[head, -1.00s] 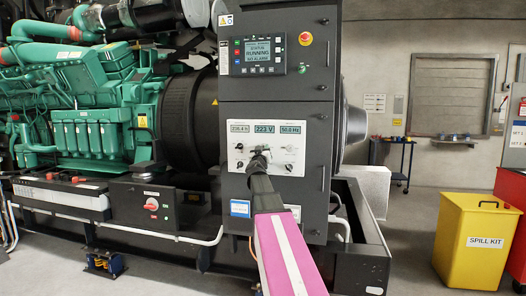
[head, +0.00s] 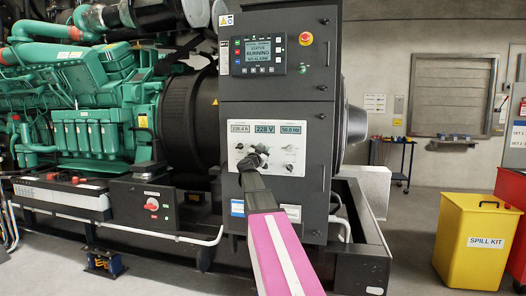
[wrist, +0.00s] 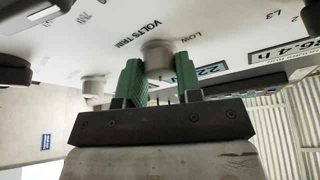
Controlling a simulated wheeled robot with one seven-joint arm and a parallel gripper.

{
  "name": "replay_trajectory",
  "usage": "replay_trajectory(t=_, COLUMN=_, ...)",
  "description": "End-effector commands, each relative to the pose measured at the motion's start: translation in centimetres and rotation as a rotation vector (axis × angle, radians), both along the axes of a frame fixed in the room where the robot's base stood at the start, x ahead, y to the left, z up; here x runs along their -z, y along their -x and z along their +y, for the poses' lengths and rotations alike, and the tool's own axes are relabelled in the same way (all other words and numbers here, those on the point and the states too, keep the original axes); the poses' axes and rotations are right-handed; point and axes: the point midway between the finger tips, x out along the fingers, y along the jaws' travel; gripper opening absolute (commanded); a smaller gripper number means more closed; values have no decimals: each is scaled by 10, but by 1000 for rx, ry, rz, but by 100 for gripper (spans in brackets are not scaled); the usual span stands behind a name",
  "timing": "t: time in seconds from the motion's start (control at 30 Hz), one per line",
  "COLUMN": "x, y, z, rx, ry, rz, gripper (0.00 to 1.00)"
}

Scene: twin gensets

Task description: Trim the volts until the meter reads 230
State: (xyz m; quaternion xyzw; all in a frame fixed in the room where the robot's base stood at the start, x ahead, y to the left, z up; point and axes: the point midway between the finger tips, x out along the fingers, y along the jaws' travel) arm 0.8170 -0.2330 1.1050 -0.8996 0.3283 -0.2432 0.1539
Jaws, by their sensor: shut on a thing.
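The volts meter (head: 264,128) on the genset's white control plate reads 228 V in the head view. In the wrist view the volts trim knob (wrist: 158,55) is a pale round knob beside the printed words VOLTS TRIM. My gripper (wrist: 160,80) has its two green fingers on either side of this knob, shut on it. In the head view my gripper (head: 254,158) is at the plate below the meters and hides the knob. The volts meter (wrist: 212,70) shows only partly and upside down in the wrist view.
The plate also carries an hours meter (head: 240,128) and a 50.0 Hz meter (head: 291,128). Other pale knobs (wrist: 95,86) sit near my fingers. A red emergency stop (head: 306,38) is higher on the cabinet. A yellow spill kit bin (head: 470,262) stands at right.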

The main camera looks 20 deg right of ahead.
Motion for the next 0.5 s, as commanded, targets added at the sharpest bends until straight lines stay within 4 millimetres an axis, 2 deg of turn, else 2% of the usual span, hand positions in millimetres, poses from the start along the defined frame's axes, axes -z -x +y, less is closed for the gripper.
replay_trajectory(t=0.2, x=0, y=-1, z=1, rx=0, ry=-130, rz=-87, gripper=9)
replay_trajectory(t=0.5, x=0, y=0, z=1, rx=1, ry=-231, rz=-155, gripper=9)
